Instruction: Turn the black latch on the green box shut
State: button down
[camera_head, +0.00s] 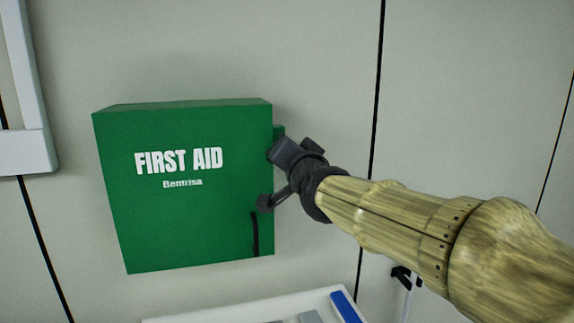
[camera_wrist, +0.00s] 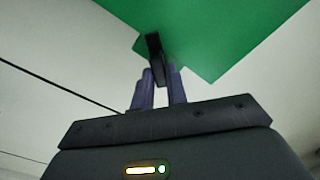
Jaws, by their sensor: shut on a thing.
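The green first aid box (camera_head: 180,215) hangs on the pale wall with its door front facing me; its green edge (camera_wrist: 205,30) also shows in the wrist view. My gripper (camera_head: 269,179) is at the right side of the box, reaching in from the right. In the wrist view my gripper (camera_wrist: 161,74) has its two fingers around the black latch (camera_wrist: 154,46), shut on it, with the latch's end over the green surface. In the head view a thin dark upright strip (camera_head: 255,234) shows low on the front's right edge; I cannot tell whether it is the latch or a shadow.
A white tray or panel with a blue strip (camera_head: 346,306) lies below the box at the bottom edge. A white frame (camera_head: 22,150) stands at the far left. A small black fitting (camera_head: 402,277) is on the wall below my arm.

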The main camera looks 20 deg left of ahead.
jog(key=m+b, duration=0.2)
jog(key=m, duration=0.3)
jog(key=m+b, duration=0.1)
jog(key=m, duration=0.4)
jog(key=shift+w+d+f+b, duration=0.1)
jog(key=shift+f+b, duration=0.1)
jog(key=shift+b, duration=0.15)
jog(key=c, duration=1.4)
grip_release()
